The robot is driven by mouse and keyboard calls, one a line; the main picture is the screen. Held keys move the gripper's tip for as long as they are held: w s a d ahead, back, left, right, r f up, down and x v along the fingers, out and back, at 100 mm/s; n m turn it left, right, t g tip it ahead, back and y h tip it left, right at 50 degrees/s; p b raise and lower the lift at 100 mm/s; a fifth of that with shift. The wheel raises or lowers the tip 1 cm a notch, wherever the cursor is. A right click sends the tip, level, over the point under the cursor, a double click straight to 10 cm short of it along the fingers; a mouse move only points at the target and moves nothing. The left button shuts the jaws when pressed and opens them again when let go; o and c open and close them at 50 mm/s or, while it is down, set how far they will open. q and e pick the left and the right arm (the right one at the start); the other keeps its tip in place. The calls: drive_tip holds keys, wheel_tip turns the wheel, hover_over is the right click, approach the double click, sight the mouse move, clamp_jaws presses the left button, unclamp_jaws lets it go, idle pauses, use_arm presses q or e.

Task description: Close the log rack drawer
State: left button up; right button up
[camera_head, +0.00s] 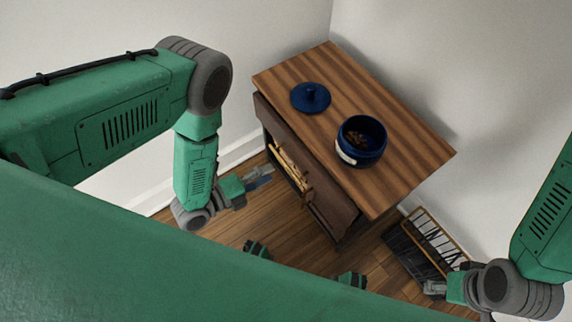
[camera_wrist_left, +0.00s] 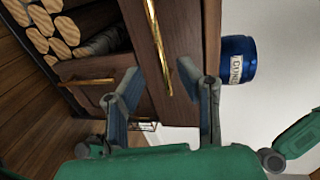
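A wooden cabinet (camera_head: 375,135) with a striped top stands against the wall. Its dark upper drawer front (camera_head: 336,206) stands out past the edge of the top, so the drawer looks partly open. In the left wrist view, this drawer front (camera_wrist_left: 143,38) carries a long brass handle (camera_wrist_left: 160,48). Cut logs (camera_wrist_left: 50,30) lie in an open bay beneath it. My left gripper (camera_head: 262,176) is in front of the cabinet, its fingers apart and empty in the left wrist view (camera_wrist_left: 160,78), facing the drawer front. My right gripper (camera_head: 434,288) is low at the right; its fingers are unclear.
A blue jar (camera_head: 361,140) and its separate lid (camera_head: 310,97) sit on the cabinet top. Wooden floor (camera_head: 232,228) is clear before the cabinet. White walls are behind.

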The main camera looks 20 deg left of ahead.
sight(285, 163)
use_arm(q)
drive_tip(key=b+x, duration=0.1)
drive_tip(key=x, duration=0.5)
drive_tip(key=shift+w+a+f+b, duration=0.15)
drive_tip(key=shift+a+b, duration=0.05)
drive_tip(key=shift+b, duration=0.2)
drive_tip(key=shift+w+d, duration=0.2)
drive_tip(key=shift+d, duration=0.1)
clamp_jaws()
